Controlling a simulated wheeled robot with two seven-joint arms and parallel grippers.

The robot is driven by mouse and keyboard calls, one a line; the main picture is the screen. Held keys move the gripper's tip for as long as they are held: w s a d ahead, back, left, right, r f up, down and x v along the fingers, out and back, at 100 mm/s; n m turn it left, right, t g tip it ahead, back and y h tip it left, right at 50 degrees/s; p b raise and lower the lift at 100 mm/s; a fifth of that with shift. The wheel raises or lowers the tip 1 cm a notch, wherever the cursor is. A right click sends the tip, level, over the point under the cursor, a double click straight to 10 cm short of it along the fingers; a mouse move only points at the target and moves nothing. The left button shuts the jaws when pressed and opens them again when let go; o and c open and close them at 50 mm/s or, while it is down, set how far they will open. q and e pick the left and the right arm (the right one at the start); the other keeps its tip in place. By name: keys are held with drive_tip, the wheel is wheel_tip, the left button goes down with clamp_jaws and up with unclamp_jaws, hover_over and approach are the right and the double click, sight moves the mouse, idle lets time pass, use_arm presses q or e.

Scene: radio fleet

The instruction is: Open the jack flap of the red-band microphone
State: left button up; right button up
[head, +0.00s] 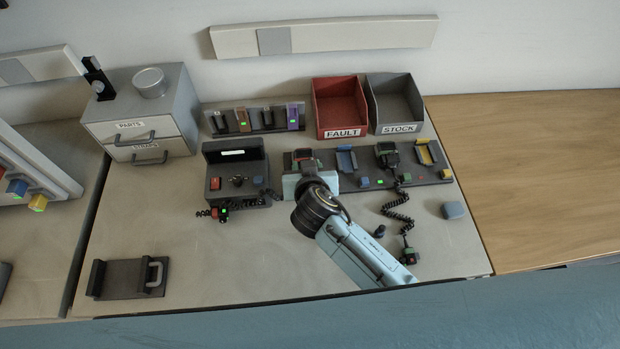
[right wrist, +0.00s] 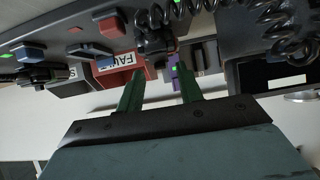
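A dark handheld microphone with red on it (head: 303,154) sits at the left end of the long dark dock (head: 431,176). It appears to be the red-band one; its jack flap cannot be made out. My right gripper (head: 305,178) is at its near side, partly hidden by my own wrist. In the right wrist view my two green fingers (right wrist: 160,72) are apart. A dark piece (right wrist: 156,44) shows beyond the gap between them; whether they touch anything cannot be told. My left gripper is not in view.
A dark radio unit (head: 236,172) stands left of the dock. Behind are the red FAULT bin (head: 341,107), the grey STOCK bin (head: 397,103) and a rack (head: 255,119). A coiled cord (head: 398,213) lies at the right.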

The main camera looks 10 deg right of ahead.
drive_tip(key=v, duration=1.2)
drive_tip(key=shift+p, duration=0.4)
drive_tip(key=shift+s, duration=0.1)
